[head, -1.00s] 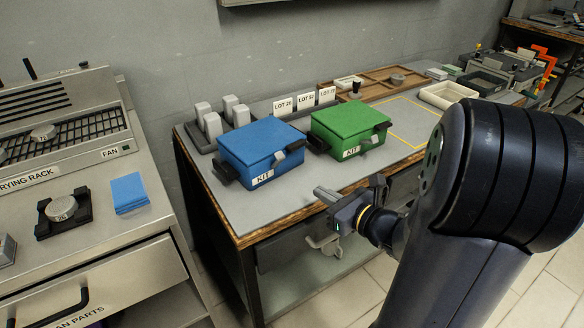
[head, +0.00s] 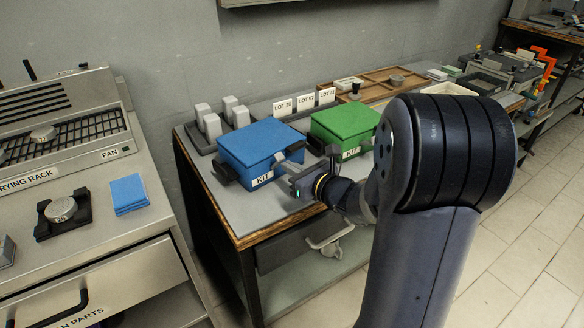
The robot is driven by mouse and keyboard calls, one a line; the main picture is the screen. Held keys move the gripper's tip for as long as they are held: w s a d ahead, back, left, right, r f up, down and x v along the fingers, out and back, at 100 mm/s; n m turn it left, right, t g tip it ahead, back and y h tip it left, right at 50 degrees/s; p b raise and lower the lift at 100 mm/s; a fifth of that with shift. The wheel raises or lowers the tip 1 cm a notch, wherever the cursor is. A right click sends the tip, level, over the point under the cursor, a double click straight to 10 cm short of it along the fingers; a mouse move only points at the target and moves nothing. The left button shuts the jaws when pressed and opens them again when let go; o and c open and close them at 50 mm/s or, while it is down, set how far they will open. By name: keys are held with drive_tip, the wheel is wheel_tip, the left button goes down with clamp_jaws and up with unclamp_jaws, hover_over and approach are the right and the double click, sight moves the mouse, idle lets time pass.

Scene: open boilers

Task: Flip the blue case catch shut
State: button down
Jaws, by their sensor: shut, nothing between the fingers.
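The blue case (head: 255,150) sits with its lid down near the left front of the workbench, a KIT label on its front. Its grey catch is on the front right, by the gripper tip, and is largely covered there, so I cannot tell its position. A dark handle (head: 222,172) sticks out at its left. My gripper (head: 287,165) is shut and empty, its fingertips close to the front right of the case. I cannot tell whether they touch the catch.
The green case (head: 343,122) stands just right of the blue one, partly hidden by my arm. White blocks in a dark rack (head: 213,133) and LOT cards (head: 305,102) stand behind. A drying-rack cabinet (head: 60,120) is at the left. The bench's front left corner (head: 235,215) is bare.

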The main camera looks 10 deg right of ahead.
drive_tip(key=shift+r, duration=0.1)
drive_tip(key=shift+r+g+p, duration=0.15)
drive_tip(key=shift+g+p, duration=0.15)
drive_tip(key=shift+p, duration=0.55)
